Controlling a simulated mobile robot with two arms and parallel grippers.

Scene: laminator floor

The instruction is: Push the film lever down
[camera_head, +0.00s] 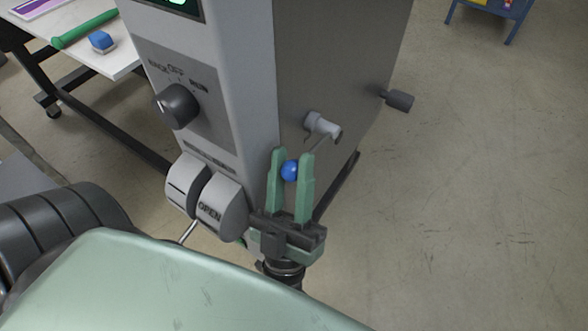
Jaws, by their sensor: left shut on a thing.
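The film lever has a blue ball knob (290,171) on a thin rod that slants to a light grey pivot (322,125) on the dark side face of the laminator (335,60). In the head view my left gripper (291,163) points up the picture, with one green finger on each side of the knob. It is shut on the knob. The fingers and gripper body hide part of the knob and rod. My right gripper is out of view.
The laminator's front has a dark rotary knob (177,106) and rounded grey parts, one marked OPEN (212,208). A white table (125,55) at upper left holds a green tool (85,29) and a blue object (102,42). Floor at right is clear.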

